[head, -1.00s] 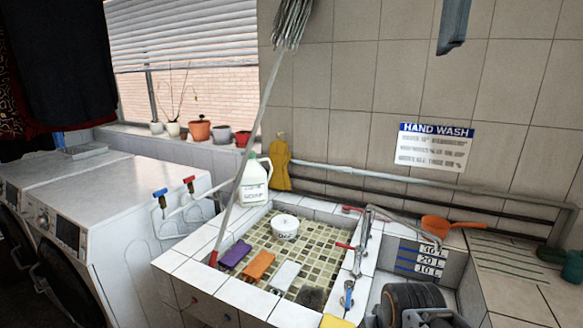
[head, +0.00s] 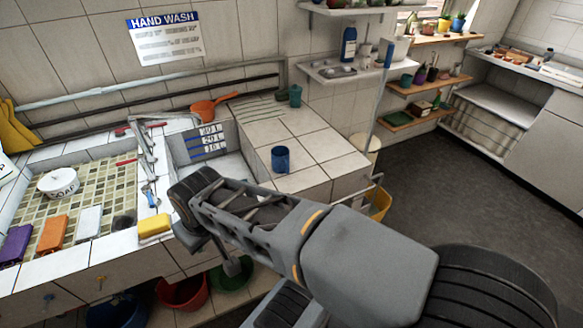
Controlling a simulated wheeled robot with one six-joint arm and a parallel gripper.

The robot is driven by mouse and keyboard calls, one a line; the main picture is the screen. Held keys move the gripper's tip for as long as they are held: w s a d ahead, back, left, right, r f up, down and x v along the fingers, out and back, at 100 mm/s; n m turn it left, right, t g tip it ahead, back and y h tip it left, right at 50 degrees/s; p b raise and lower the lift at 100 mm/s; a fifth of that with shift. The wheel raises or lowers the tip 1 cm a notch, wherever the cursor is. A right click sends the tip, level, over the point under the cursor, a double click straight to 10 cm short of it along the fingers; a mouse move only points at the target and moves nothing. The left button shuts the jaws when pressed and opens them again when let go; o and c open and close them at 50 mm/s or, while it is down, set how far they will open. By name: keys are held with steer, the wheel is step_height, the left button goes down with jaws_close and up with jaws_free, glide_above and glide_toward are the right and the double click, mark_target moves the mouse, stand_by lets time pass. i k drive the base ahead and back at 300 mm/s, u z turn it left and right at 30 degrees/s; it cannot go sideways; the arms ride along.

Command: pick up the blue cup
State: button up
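The blue cup (head: 281,159) stands upright on the white tiled counter (head: 318,150), right of the deep basin with the litre scale. Nothing touches it. My arm crosses the lower middle of the view, in front of and below the cup. Its upper end lies left of the cup and nearer to me. I cannot make out my gripper's fingers.
An orange scoop (head: 213,104) and a small green cup (head: 295,96) are behind the blue cup. A yellow sponge (head: 154,226) lies on the sink's front edge. Shelves hang at the back right. Dark floor (head: 450,195) lies open on the right.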

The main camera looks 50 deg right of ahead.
mark_target(279, 154)
steer(key=u, duration=0.05)
steer(key=k, duration=0.1)
steer(key=z, duration=1.4)
steer(key=i, duration=0.5)
steer(key=z, duration=2.3)
steer(key=k, duration=0.8)
steer(key=u, duration=2.45)
